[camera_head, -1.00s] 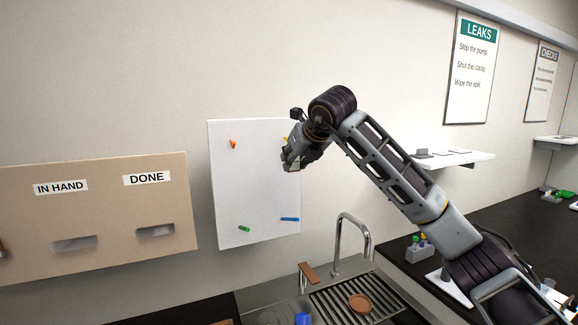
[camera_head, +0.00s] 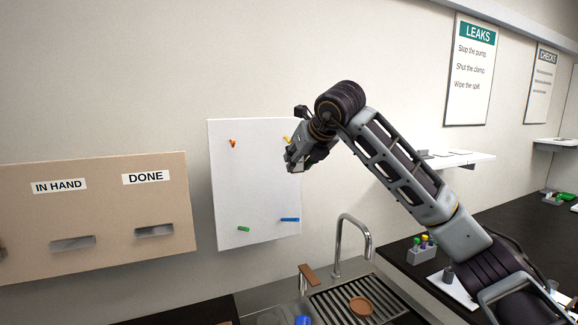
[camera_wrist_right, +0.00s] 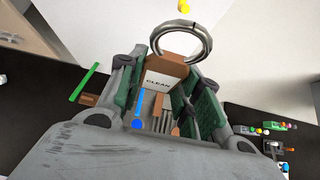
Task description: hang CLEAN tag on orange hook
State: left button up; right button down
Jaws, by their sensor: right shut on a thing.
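The CLEAN tag (camera_wrist_right: 163,82) is a brown tag with a white label and a large metal ring (camera_wrist_right: 183,42) at its top. In the right wrist view it sits between the green-padded fingers of my right gripper (camera_wrist_right: 165,92), which is shut on it, with the ring clear beyond the fingers. In the head view my right gripper (camera_head: 291,163) is in front of the white board's right edge, and the tag cannot be made out. The orange hook (camera_head: 233,143) is bare at the board's upper left, left of the gripper. My left gripper is not in view.
The white board (camera_head: 256,185) also bears a yellow hook (camera_head: 286,139) close to my gripper, a green hook (camera_head: 243,229) and a blue hook (camera_head: 290,219). A tan panel (camera_head: 100,220) hangs at left. A faucet (camera_head: 352,217) and sink stand below. The wall above is clear.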

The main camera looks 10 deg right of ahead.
jog(key=shift+s+d+b, duration=0.2)
jog(key=shift+s+b, duration=0.3)
jog(key=shift+s, duration=0.5)
jog(key=shift+s+d+b, duration=0.2)
jog(key=shift+s+b, duration=0.3)
jog(key=shift+s, duration=0.45)
jog(key=shift+r, duration=0.1)
